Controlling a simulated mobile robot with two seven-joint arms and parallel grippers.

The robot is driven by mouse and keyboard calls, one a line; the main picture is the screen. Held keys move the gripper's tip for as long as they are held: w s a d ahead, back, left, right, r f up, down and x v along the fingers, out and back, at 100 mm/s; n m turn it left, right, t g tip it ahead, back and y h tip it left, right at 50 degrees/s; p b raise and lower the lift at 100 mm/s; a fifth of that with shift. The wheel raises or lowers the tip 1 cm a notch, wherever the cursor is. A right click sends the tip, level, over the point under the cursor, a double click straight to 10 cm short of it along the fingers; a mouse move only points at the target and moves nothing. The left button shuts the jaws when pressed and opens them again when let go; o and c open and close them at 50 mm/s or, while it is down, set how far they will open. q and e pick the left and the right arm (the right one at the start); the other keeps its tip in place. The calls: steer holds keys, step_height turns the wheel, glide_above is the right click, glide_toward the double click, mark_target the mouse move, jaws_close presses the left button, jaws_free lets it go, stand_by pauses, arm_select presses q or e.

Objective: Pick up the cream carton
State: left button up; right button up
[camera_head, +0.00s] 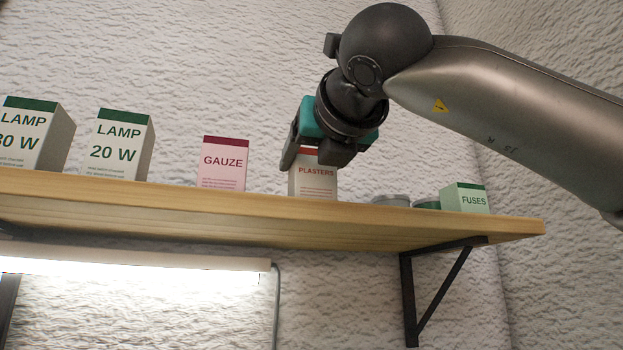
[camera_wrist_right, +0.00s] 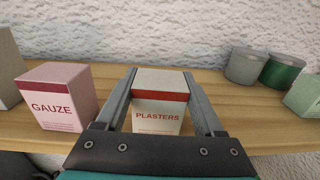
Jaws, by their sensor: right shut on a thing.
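The cream carton, marked PLASTERS with a red band (camera_head: 316,186), stands upright on the wooden shelf. It also shows in the right wrist view (camera_wrist_right: 158,116), between the two fingers. My right gripper (camera_head: 310,160) comes down over it from above, and its fingers are shut on the carton's two sides. In the right wrist view the gripper (camera_wrist_right: 164,88) spans the carton from left to right. The carton's top is partly hidden by the gripper in the head view. My left gripper is not in view.
On the wooden shelf (camera_head: 250,215), a pink GAUZE carton (camera_head: 222,163) stands left of the plasters, with two LAMP cartons (camera_head: 121,145) further left. Grey and green tins (camera_wrist_right: 281,71) and a FUSES carton (camera_head: 466,199) stand to the right. A textured wall is behind.

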steer(key=c, duration=0.6)
steer(key=shift+r, duration=0.15)
